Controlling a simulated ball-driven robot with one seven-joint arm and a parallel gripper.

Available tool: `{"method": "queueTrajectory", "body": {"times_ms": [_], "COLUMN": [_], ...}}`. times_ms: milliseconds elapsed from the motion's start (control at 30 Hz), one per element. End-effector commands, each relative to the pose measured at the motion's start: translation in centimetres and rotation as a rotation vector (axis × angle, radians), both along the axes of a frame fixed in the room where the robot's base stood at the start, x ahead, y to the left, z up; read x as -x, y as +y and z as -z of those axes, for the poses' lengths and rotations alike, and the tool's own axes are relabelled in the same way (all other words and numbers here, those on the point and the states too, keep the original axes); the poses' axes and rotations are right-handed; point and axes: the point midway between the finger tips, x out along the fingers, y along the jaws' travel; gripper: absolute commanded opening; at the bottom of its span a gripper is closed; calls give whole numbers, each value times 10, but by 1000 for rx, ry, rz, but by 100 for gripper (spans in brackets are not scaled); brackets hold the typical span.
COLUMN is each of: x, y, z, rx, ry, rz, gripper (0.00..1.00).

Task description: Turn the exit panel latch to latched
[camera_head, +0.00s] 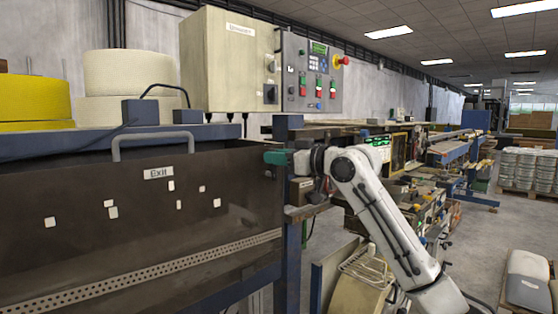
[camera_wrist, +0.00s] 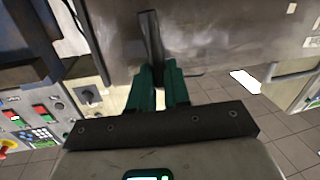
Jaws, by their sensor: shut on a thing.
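The exit panel (camera_head: 100,250) is a dark brown sheet with an "Exit" label (camera_head: 158,172) and a grey bar handle (camera_head: 152,146) along its top edge. My gripper (camera_head: 270,157) is at the panel's upper right corner, its teal fingers pointing left. In the wrist view its green fingers (camera_wrist: 158,85) are shut on a dark narrow bar, the latch (camera_wrist: 151,35), which runs up the picture from between them against the panel's grey face (camera_wrist: 215,35). In the head view my fingers hide most of the latch. I cannot tell whether it is latched.
A beige control cabinet (camera_head: 222,62) and a grey button panel (camera_head: 312,75) with a red emergency stop stand above and behind my gripper. A blue machine post (camera_head: 290,265) is below it. Benches (camera_head: 455,148) with equipment stand to the right, with open grey floor (camera_head: 465,240) beyond my arm.

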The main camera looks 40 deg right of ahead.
Motion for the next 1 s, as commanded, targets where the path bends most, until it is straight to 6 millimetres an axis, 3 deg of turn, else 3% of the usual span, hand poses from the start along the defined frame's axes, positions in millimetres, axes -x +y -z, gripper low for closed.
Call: {"method": "queueTrajectory", "body": {"times_ms": [1000], "x": [1], "y": [41], "z": [27], "rx": [944], "ry": [-32], "rz": [-1], "gripper": [0]}}
